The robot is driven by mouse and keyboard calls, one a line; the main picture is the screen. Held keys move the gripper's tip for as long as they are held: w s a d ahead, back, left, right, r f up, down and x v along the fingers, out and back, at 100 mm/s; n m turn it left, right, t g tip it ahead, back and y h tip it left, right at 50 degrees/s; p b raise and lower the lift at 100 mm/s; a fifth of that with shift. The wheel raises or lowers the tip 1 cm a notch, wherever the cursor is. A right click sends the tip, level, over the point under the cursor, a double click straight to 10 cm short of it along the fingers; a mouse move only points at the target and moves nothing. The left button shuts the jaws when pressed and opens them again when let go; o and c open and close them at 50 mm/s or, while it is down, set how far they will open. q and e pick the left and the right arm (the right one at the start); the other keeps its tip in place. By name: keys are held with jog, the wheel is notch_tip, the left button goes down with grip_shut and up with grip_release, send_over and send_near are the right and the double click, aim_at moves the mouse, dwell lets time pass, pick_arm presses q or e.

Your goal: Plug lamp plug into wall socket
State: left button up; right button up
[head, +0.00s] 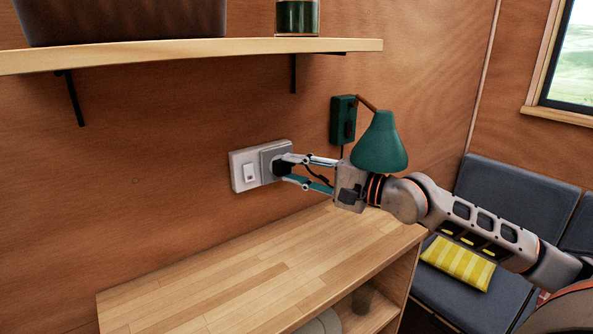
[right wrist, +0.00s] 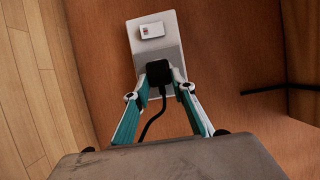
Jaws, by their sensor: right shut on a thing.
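The wall socket (head: 243,168) is a white plate with a switch on the wooden wall, above the counter. The black lamp plug (head: 281,167) is at the socket's right part, and in the right wrist view the plug (right wrist: 158,73) lies against the lower part of the socket plate (right wrist: 153,36). Whether its pins are fully in is hidden. My right gripper (head: 285,170) is shut on the plug, one finger on each side. The black cord (right wrist: 152,122) hangs from the plug between the fingers. The green lamp (head: 379,146) is on the wall behind my right wrist. My left gripper is not in view.
A wooden counter (head: 240,270) lies below the socket with its top clear. A shelf (head: 190,52) on black brackets runs above, holding a dark container and a green jar. A grey seat with a yellow striped cushion (head: 458,264) is at the right.

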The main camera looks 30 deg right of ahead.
jog(key=shift+w, duration=0.15)
jog(key=o, duration=1.1)
jog(key=shift+v, duration=3.75)
